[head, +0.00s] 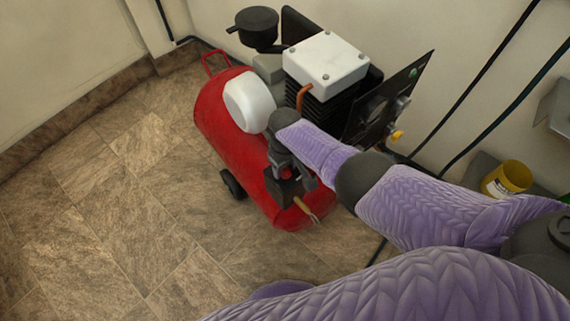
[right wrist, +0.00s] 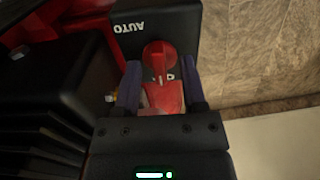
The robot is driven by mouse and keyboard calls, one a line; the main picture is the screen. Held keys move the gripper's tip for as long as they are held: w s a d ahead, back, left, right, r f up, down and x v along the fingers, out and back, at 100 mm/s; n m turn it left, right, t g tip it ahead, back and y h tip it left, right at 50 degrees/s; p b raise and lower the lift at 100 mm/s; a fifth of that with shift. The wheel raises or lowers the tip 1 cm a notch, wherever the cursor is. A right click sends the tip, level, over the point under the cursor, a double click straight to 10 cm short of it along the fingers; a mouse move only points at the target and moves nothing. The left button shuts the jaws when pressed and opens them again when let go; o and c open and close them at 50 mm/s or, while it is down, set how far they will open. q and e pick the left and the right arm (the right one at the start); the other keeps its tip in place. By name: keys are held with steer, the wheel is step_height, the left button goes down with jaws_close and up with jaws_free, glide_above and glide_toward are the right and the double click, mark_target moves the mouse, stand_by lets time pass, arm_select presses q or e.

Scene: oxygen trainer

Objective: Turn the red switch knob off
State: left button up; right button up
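The red switch knob (right wrist: 158,56) sits on a black switch box (right wrist: 127,20) marked AUTO, which reads upside down in the right wrist view. Its raised grip runs roughly up and down in that view. My right gripper (right wrist: 160,72) is open, with its two fingers apart on either side of the knob's lower part. I cannot tell whether either finger touches it. In the head view my right gripper (head: 290,178) is at the front of the compressor's red tank (head: 222,112), and a small red patch shows beside it. My left gripper is not in view.
The compressor carries a white-topped pump head (head: 326,62) and a black panel (head: 388,100) with a yellow knob. A yellow can (head: 508,178) stands at the right. Walls lie behind. The tiled floor (head: 120,220) at the left is clear.

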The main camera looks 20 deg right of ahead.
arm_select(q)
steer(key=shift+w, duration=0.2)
arm_select(e)
steer(key=shift+r, duration=0.25)
arm_select(q)
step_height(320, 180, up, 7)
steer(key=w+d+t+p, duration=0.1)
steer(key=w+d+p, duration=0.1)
steer(key=p, duration=0.5)
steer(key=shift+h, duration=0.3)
arm_select(e)
step_height(320, 180, up, 9)
steer(key=shift+r, duration=0.15)
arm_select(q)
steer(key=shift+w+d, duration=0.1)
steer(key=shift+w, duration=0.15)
